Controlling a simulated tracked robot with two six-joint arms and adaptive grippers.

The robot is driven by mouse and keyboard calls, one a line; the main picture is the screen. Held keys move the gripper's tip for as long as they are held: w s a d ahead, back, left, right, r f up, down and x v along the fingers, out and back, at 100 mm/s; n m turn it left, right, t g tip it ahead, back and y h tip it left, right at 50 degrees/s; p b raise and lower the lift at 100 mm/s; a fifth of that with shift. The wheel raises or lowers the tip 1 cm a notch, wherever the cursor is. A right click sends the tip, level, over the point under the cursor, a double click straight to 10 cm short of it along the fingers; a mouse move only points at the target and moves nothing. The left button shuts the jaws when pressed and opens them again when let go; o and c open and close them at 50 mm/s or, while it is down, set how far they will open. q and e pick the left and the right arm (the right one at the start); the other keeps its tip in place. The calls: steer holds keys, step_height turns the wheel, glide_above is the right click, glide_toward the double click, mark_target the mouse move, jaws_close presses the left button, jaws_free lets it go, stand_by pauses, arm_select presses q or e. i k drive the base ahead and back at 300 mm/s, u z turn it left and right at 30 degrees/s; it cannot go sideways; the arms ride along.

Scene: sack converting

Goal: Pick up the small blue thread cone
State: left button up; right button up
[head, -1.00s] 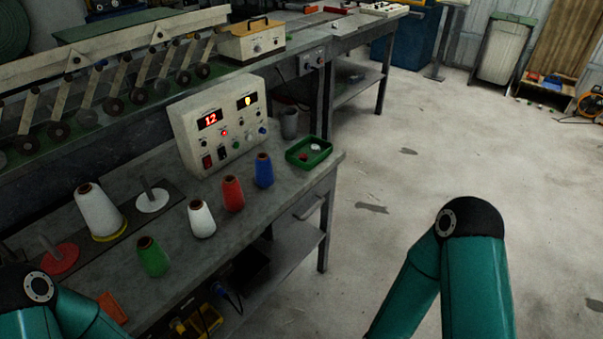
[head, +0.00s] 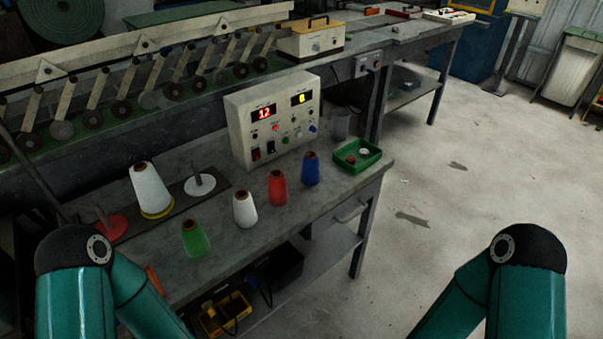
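The small blue thread cone (head: 311,170) stands upright on the grey workbench (head: 336,192), at the right end of a loose row of small cones. A red cone (head: 277,188) stands to its left, then a white cone (head: 245,210) and a green cone (head: 194,239) nearer the front. The control box with red digits (head: 262,130) is behind the blue cone, and a green tray (head: 357,155) is to its right. Parts of both my arms show at the lower left and lower right, but neither gripper is in view.
A large white cone (head: 148,187) stands on a yellow base, with a white spindle disc (head: 200,185) and a red one (head: 107,228) near it. Bare bench lies in front of the blue cone; open floor is at right.

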mark_target(310, 173)
steer(key=z, duration=1.25)
steer(key=i, duration=0.15)
steer(key=u, duration=3.05)
steer(key=k, duration=1.35)
steer(key=z, duration=0.55)
steer(key=i, duration=1.4)
steer(key=z, duration=0.05)
